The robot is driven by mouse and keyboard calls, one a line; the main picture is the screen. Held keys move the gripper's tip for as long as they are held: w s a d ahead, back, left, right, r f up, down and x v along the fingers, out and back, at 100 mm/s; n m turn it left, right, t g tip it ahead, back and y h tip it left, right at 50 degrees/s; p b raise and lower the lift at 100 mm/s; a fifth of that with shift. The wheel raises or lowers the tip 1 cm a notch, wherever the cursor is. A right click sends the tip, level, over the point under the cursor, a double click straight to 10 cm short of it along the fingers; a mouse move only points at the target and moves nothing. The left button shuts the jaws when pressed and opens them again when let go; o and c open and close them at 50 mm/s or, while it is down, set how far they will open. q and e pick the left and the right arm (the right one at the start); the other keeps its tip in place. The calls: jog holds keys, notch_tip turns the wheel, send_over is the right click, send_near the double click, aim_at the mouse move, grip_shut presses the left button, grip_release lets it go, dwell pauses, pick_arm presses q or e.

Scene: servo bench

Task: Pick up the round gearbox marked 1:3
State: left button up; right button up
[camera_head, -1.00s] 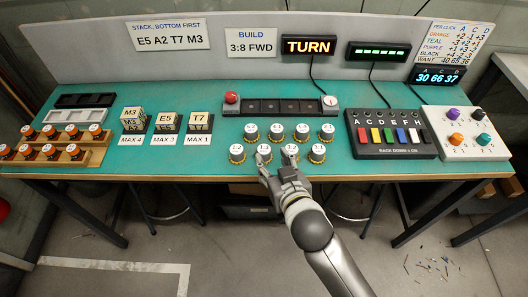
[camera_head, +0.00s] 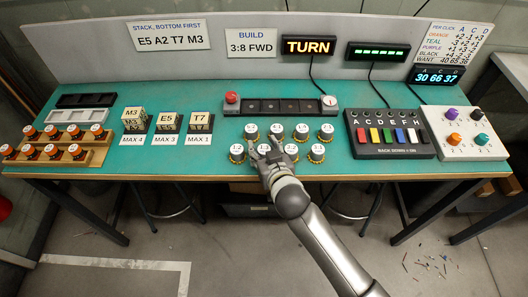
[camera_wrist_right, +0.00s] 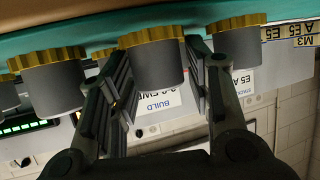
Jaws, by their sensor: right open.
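Several round grey gearboxes with gold toothed rims stand upright in two rows on the teal bench; their top marks are too small to read surely, so I cannot tell which is 1:3. My right gripper (camera_head: 265,153) is open at the front row, around the second gearbox from the left (camera_head: 264,149), partly hidden by the fingers. In the right wrist view, which is upside down, that gearbox (camera_wrist_right: 157,62) sits between the two open fingers (camera_wrist_right: 160,85), with a gap visible at the side. Neighbouring gearboxes stand close to the left (camera_wrist_right: 50,85) and right (camera_wrist_right: 238,50). My left gripper is not in view.
Behind the gearboxes lies a grey slotted rail (camera_head: 285,106) with a red knob. A switch box with coloured keys (camera_head: 390,135) stands to the right, letter blocks (camera_head: 166,122) to the left. Neighbouring gearboxes leave little room beside the fingers.

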jog(key=c, duration=0.9)
jog(key=shift+o, duration=0.2)
jog(key=shift+r, duration=0.1)
